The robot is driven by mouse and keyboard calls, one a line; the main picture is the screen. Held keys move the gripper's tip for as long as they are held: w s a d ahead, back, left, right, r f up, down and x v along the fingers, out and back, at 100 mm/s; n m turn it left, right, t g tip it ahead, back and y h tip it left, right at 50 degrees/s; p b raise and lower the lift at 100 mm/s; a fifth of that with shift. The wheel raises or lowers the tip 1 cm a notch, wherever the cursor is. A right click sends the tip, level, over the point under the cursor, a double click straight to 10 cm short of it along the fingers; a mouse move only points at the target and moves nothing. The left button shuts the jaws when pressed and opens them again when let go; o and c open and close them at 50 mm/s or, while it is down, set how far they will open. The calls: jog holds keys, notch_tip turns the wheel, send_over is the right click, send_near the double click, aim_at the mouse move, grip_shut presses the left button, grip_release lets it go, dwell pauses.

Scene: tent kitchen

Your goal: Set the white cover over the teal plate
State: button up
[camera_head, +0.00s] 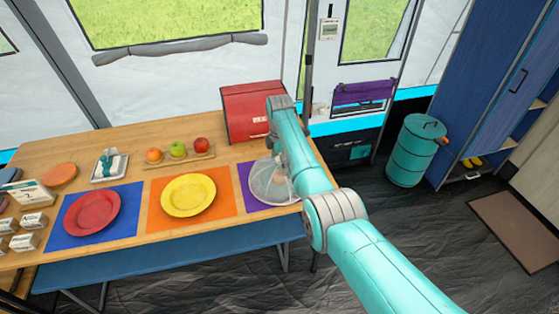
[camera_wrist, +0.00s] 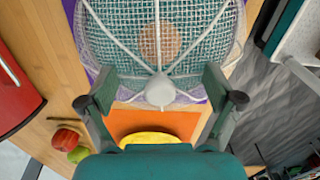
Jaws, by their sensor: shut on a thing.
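The white cover (camera_wrist: 160,92) is a mesh dome with white ribs and a round knob, seen from above in the wrist view. In the head view the cover (camera_head: 262,188) is over the purple mat, partly behind my arm. My gripper (camera_wrist: 160,84) has a finger on each side of the knob and is shut on the cover. Teal shows through the mesh, with a round brownish thing in the middle; the teal plate (camera_wrist: 120,42) appears to be under the cover. I cannot tell whether the cover's rim touches the mat. The fingertips are hidden in the head view.
A yellow plate (camera_head: 188,195) on an orange mat and a red plate (camera_head: 92,211) on a blue mat lie to the left. A red box (camera_head: 252,108) and a fruit board (camera_head: 180,158) stand behind. The table's right edge is close to the cover.

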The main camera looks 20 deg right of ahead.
dwell(0.3)
jog(key=o, duration=0.9)
